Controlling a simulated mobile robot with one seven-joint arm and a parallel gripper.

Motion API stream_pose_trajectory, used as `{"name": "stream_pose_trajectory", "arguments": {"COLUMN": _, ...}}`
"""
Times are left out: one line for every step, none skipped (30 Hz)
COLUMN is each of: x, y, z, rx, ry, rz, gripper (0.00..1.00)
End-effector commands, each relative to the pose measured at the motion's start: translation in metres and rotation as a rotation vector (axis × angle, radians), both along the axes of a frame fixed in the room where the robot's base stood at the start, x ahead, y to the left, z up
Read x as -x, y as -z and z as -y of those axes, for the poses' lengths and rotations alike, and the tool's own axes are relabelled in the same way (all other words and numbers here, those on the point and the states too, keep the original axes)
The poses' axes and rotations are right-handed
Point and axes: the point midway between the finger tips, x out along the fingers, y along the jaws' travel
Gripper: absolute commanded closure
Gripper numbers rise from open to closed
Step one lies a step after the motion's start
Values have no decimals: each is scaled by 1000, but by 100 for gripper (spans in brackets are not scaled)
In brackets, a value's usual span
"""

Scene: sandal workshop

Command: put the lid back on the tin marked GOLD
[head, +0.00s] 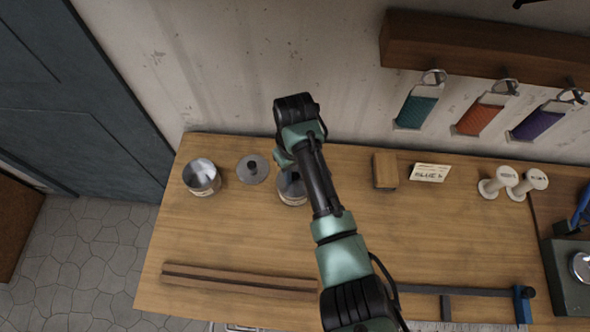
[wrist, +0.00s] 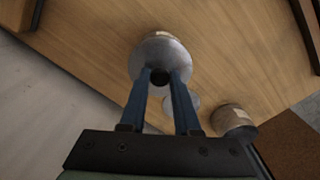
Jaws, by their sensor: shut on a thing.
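My gripper (wrist: 160,78) is shut on the dark knob of a grey round lid (wrist: 160,53). In the wrist view the lid is at or just above the top of a tin (wrist: 157,34) with a pale label; I cannot tell whether it touches the rim. In the head view my arm partly hides this tin (head: 293,196). A second tin (head: 202,180) stands open at the left of the bench; it also shows in the wrist view (wrist: 233,121). A second grey lid (head: 252,172) lies on the bench between the tins. I cannot read GOLD on either label.
A wooden block (head: 385,171), a written card (head: 429,173) and two white spools (head: 497,183) stand right of my arm. A dark wooden strip (head: 240,280) lies along the front. Coloured tags (head: 416,110) hang on the wall.

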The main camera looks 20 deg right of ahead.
Motion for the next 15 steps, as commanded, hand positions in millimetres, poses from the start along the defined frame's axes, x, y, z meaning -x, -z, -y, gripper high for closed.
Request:
{"name": "stream_pose_trajectory", "arguments": {"x": 0, "y": 0, "z": 0, "rx": 0, "ry": 0, "rz": 0, "gripper": 100}}
{"name": "stream_pose_trajectory", "arguments": {"x": 0, "y": 0, "z": 0, "rx": 0, "ry": 0, "rz": 0, "gripper": 100}}
{"name": "stream_pose_trajectory", "arguments": {"x": 0, "y": 0, "z": 0, "rx": 0, "ry": 0, "rz": 0, "gripper": 100}}
{"name": "stream_pose_trajectory", "arguments": {"x": 0, "y": 0, "z": 0, "rx": 0, "ry": 0, "rz": 0, "gripper": 100}}
{"name": "stream_pose_trajectory", "arguments": {"x": 0, "y": 0, "z": 0, "rx": 0, "ry": 0, "rz": 0, "gripper": 100}}
{"name": "stream_pose_trajectory", "arguments": {"x": 0, "y": 0, "z": 0, "rx": 0, "ry": 0, "rz": 0, "gripper": 100}}
{"name": "stream_pose_trajectory", "arguments": {"x": 0, "y": 0, "z": 0, "rx": 0, "ry": 0, "rz": 0, "gripper": 100}}
{"name": "stream_pose_trajectory", "arguments": {"x": 0, "y": 0, "z": 0, "rx": 0, "ry": 0, "rz": 0, "gripper": 64}}
{"name": "stream_pose_trajectory", "arguments": {"x": 0, "y": 0, "z": 0, "rx": 0, "ry": 0, "rz": 0, "gripper": 57}}
{"name": "stream_pose_trajectory", "arguments": {"x": 0, "y": 0, "z": 0, "rx": 0, "ry": 0, "rz": 0, "gripper": 52}}
{"name": "stream_pose_trajectory", "arguments": {"x": 0, "y": 0, "z": 0, "rx": 0, "ry": 0, "rz": 0, "gripper": 46}}
{"name": "stream_pose_trajectory", "arguments": {"x": 0, "y": 0, "z": 0, "rx": 0, "ry": 0, "rz": 0, "gripper": 39}}
{"name": "stream_pose_trajectory", "arguments": {"x": 0, "y": 0, "z": 0, "rx": 0, "ry": 0, "rz": 0, "gripper": 35}}
{"name": "stream_pose_trajectory", "arguments": {"x": 0, "y": 0, "z": 0, "rx": 0, "ry": 0, "rz": 0, "gripper": 35}}
{"name": "stream_pose_trajectory", "arguments": {"x": 0, "y": 0, "z": 0, "rx": 0, "ry": 0, "rz": 0, "gripper": 35}}
